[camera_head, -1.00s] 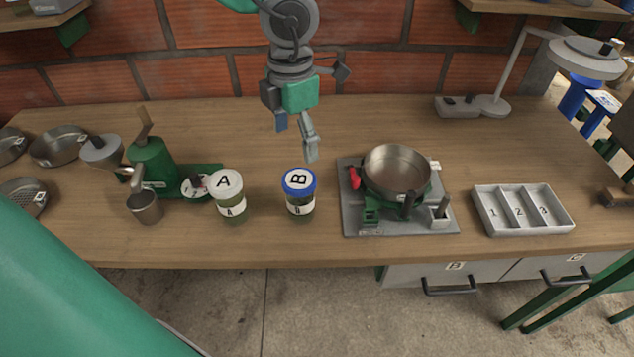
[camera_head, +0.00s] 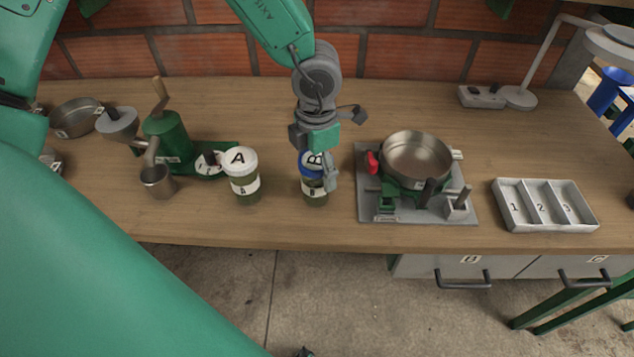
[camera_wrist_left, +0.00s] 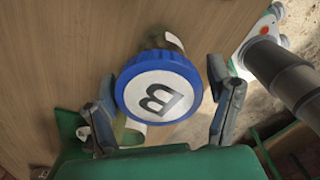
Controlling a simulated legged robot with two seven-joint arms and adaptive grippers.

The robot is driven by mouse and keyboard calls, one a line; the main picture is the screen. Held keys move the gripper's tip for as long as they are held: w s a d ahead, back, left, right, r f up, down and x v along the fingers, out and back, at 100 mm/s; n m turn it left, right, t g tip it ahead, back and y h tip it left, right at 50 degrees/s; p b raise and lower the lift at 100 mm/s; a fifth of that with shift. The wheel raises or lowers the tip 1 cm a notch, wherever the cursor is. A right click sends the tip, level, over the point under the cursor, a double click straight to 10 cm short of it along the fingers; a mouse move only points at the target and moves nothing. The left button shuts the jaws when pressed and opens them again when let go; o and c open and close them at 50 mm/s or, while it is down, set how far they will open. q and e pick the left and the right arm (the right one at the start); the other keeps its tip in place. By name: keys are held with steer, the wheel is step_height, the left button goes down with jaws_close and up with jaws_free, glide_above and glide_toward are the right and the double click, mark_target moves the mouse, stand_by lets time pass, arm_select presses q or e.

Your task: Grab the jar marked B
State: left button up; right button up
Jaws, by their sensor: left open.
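The jar marked B (camera_head: 314,192) stands upright on the wooden table, with a blue lid and a white label. My left gripper (camera_head: 318,178) is over it in the head view and hides part of the lid. In the left wrist view the blue lid of jar B (camera_wrist_left: 160,88) lies between the two spread fingers of my left gripper (camera_wrist_left: 165,112), with gaps on both sides. The fingers are open; I cannot tell whether they touch the jar. Jar A (camera_head: 243,178), with a white lid, stands to the left. My right gripper is not in view.
A green grinder (camera_head: 166,138) with a metal cup (camera_head: 157,182) stands left of jar A. Right of jar B are a metal pan (camera_head: 416,157) on a grey base plate (camera_head: 400,215) and a tray with numbered compartments (camera_head: 545,227). The table's front edge is close to the jars.

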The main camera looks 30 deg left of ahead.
arm_select(q)
steer(key=shift+w+a+f, duration=0.1)
steer(key=shift+a+f, duration=0.05)
steer(key=shift+f, duration=0.35)
steer(key=shift+c, duration=0.5)
steer(key=shift+r, duration=0.1)
steer(key=c, duration=1.2)
